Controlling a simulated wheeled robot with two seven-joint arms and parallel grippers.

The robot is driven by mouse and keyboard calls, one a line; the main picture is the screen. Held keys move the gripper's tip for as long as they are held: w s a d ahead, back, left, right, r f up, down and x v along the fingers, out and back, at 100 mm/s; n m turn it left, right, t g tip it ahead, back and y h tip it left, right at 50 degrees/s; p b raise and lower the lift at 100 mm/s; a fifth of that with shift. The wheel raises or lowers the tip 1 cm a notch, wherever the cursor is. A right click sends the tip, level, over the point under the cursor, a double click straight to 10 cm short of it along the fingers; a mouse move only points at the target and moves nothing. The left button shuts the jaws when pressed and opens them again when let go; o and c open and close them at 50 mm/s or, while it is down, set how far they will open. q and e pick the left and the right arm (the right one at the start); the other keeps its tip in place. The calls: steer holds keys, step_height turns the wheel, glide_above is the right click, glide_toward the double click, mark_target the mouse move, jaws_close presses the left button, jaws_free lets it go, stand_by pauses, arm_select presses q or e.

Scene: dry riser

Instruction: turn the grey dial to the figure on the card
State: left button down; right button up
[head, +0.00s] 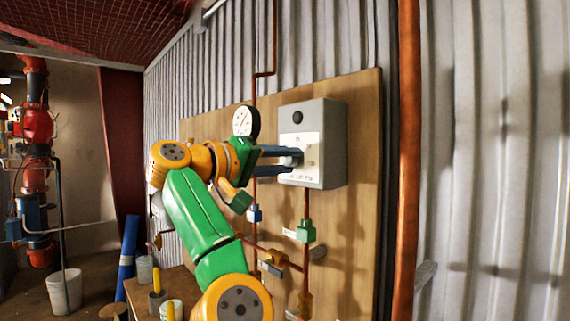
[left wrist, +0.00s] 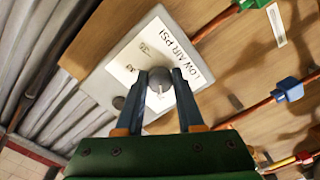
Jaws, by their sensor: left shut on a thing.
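The grey dial (left wrist: 159,79) sits on the white face plate (left wrist: 120,66) of a grey box (head: 333,145) on the wall board. A pale pointer mark shows on the dial's front. My left gripper (head: 292,162) reaches the box from the left and is shut on the dial, one finger on each side. In the head view the fingers mostly hide the dial. I cannot make out a card with a figure. My right gripper is not in view.
A round gauge (head: 245,122) is left of the box, close to my left wrist. Copper pipes with a green valve (head: 305,230) and a blue valve (head: 255,214) run below. A thick copper pipe (head: 409,160) stands right of the wooden board (head: 362,215).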

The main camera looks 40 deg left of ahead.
mark_target(287, 162)
arm_select(q)
steer(key=n, duration=0.4)
steer(key=shift+r+n, duration=0.1)
steer(key=shift+n, duration=0.2)
steer(key=n, duration=0.4)
steer(key=shift+n, duration=0.3)
steer(key=c, duration=0.5)
jaws_free()
steer(key=shift+s+a+f+b, duration=0.15)
steer(key=shift+s+b, duration=0.5)
steer(key=shift+s, duration=0.2)
steer(key=shift+s+a+f+b, duration=0.1)
steer(key=shift+s+f+b, duration=0.05)
steer(key=shift+s+b, duration=0.6)
steer(key=s, duration=0.4)
steer(key=shift+s+a+r+b, duration=0.1)
steer(key=shift+a+r+b, duration=0.1)
steer(key=shift+r+b, duration=0.1)
